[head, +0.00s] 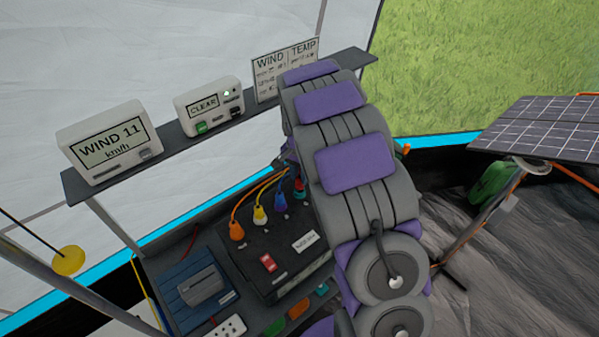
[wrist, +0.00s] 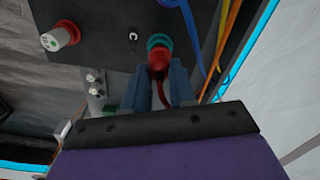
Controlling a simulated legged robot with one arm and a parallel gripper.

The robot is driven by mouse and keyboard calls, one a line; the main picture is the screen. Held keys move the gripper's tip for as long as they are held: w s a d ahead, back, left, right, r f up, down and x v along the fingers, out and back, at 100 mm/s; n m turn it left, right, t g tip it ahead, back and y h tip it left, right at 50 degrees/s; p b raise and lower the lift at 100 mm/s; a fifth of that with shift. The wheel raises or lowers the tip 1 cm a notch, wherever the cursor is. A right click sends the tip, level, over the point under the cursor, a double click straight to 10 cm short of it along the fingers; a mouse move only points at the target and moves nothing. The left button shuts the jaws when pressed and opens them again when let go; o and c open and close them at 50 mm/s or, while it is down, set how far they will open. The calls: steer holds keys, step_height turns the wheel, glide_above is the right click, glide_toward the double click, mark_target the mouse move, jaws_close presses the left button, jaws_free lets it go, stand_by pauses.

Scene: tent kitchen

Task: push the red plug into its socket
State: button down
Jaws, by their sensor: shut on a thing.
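The red plug (wrist: 158,58) is between the two blue fingers of my gripper (wrist: 161,72) in the wrist view. My gripper is shut on it. Its red cable (wrist: 163,94) trails back between the fingers. A teal ring (wrist: 158,41) on the dark panel (wrist: 112,25) lies right at the plug's front end. I cannot tell how deep the plug sits in it. In the head view the red plug (head: 299,189) shows at the end of the row of plugs, beside my arm. My arm hides most of my gripper there.
Orange (head: 237,231), yellow (head: 260,216) and blue (head: 281,203) plugs with cables stand in a row on the dark box (head: 292,263). A shelf (head: 172,143) with display boxes is above. A blue cable (wrist: 190,35) passes close to the fingers.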

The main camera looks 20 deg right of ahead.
steer(key=shift+f, duration=0.8)
steer(key=c, duration=0.8)
jaws_free()
steer(key=shift+c, duration=0.2)
steer(key=shift+r, duration=0.1)
step_height(320, 180, up, 17)
steer(key=p, duration=0.3)
steer(key=s+a+r+n, duration=0.1)
steer(key=s+a+n, duration=0.1)
steer(key=s, duration=1.1)
steer(key=s+a+r+n+g, duration=0.1)
steer(key=s+n, duration=0.3)
steer(key=s, duration=0.9)
steer(key=s+a+r+n, duration=0.1)
steer(key=s+a+n, duration=0.2)
steer(key=s, duration=0.9)
steer(key=shift+s+r+n+g, duration=0.15)
steer(key=shift+s+n+g, duration=0.25)
steer(key=shift+a, duration=0.1)
